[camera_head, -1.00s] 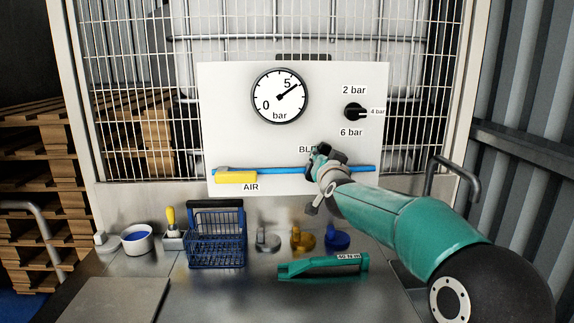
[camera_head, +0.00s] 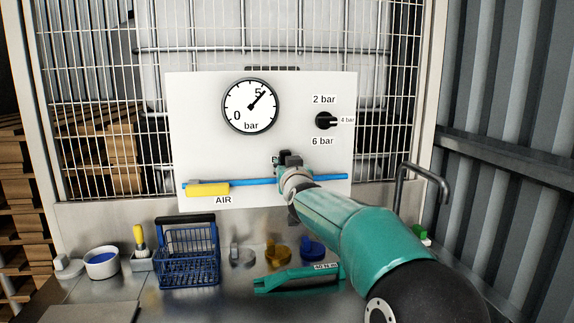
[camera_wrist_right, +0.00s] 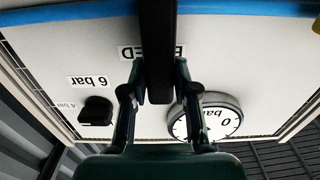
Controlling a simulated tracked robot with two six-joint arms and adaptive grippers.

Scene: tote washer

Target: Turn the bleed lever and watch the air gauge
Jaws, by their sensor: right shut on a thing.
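The air gauge (camera_head: 250,106) is a round white dial on the white panel; its needle points up and right, close to the 5. It shows upside down in the right wrist view (camera_wrist_right: 207,118). My right gripper (camera_head: 287,163) is at the blue pipe, over the BLEED label, and hides most of the lever in the head view. In the right wrist view, my gripper's two fingers (camera_wrist_right: 157,75) are shut on the black bleed lever (camera_wrist_right: 158,40), one on each side. The lever partly covers the label. My left gripper is not in view.
A yellow AIR handle (camera_head: 208,189) lies along the blue pipe (camera_head: 255,182) at left. A black selector knob (camera_head: 325,121) points to 4 bar. Below stand a blue basket (camera_head: 190,262), several coloured fittings and a green torque tool (camera_head: 298,279) on the steel bench.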

